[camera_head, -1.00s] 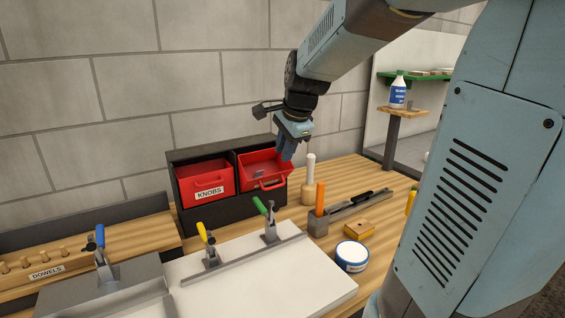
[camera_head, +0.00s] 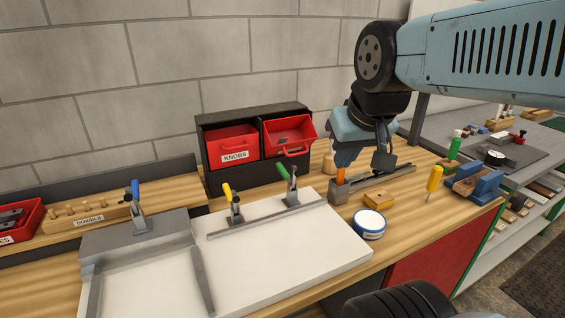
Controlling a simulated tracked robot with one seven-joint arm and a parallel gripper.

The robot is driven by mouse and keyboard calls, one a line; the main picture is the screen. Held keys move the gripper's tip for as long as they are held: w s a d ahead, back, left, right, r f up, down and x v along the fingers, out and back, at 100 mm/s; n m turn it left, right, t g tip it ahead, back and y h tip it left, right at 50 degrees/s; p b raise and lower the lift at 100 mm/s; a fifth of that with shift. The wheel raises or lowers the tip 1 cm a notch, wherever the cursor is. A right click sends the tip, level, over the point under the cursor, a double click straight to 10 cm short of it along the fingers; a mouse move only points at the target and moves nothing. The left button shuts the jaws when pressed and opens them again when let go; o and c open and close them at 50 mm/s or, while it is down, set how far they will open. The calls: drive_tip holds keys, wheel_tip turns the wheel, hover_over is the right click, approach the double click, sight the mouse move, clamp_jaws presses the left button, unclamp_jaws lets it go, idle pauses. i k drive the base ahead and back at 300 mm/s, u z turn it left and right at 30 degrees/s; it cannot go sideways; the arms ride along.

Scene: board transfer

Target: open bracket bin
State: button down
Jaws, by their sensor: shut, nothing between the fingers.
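A black bin cabinet (camera_head: 257,173) stands against the back wall. Its left red bin (camera_head: 231,143) is labelled KNOBS and sits shut. Its right red bin (camera_head: 286,131) is tilted outward and open at the top, with its handle (camera_head: 296,152) at the front. No label can be read on this right bin, so I cannot confirm from its text that it is the bracket bin. My gripper (camera_head: 345,160) is shut and empty. It is right of the cabinet, apart from the open bin, and shows above the orange-handled tool; whether it touches that tool is unclear.
The orange-handled tool (camera_head: 340,178) stands in a grey metal block (camera_head: 338,194). A yellow-handled tool (camera_head: 434,180) is farther right.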

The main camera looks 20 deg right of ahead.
sight(301, 131)
drive_tip(key=z, duration=0.1)
drive_tip(key=k, duration=1.55)
drive_tip(key=z, duration=1.25)
drive_tip(key=i, duration=1.15)
drive_tip(key=u, duration=1.15)
